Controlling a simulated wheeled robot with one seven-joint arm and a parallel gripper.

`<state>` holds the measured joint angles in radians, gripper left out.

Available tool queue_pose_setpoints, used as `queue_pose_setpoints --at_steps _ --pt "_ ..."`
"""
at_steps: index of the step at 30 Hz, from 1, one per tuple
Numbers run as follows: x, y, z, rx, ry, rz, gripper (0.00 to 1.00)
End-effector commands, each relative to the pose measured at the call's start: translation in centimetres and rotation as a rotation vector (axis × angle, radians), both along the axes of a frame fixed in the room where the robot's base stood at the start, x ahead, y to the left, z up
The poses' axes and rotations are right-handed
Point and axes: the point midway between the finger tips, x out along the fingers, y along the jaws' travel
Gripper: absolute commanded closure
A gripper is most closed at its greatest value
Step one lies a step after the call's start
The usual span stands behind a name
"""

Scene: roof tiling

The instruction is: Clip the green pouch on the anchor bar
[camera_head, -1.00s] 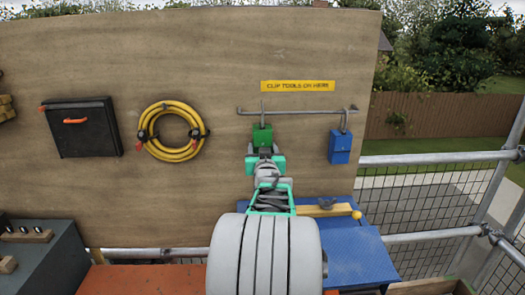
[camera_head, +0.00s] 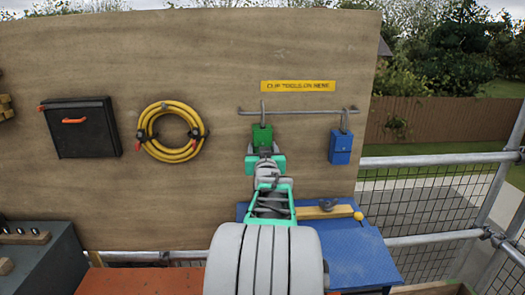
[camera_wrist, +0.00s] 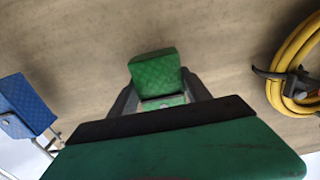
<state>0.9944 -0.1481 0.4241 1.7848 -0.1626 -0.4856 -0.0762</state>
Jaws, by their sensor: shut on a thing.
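The green pouch (camera_head: 262,136) is upright in front of the plywood board, just below the anchor bar (camera_head: 300,112). Its grey hook reaches up to the bar's height near the left end; I cannot tell whether it is over the bar or only in front of it. My gripper (camera_head: 263,151) is shut on the lower part of the green pouch from below. In the wrist view the green pouch (camera_wrist: 155,72) sits between the two grey fingers, and its hook and the bar are hidden.
A blue pouch (camera_head: 340,147) hangs at the bar's right end; it also shows in the wrist view (camera_wrist: 27,105). A yellow sign (camera_head: 298,86) is above the bar. A coiled yellow hose (camera_head: 171,131) and a black case (camera_head: 81,127) are on the board to the left.

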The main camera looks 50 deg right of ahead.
Motion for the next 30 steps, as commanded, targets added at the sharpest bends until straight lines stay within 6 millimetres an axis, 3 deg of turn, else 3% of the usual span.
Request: queue_pose_setpoints --at_steps 30 --pt "0.0 0.0 -1.1 -0.003 -0.003 0.0 1.0"
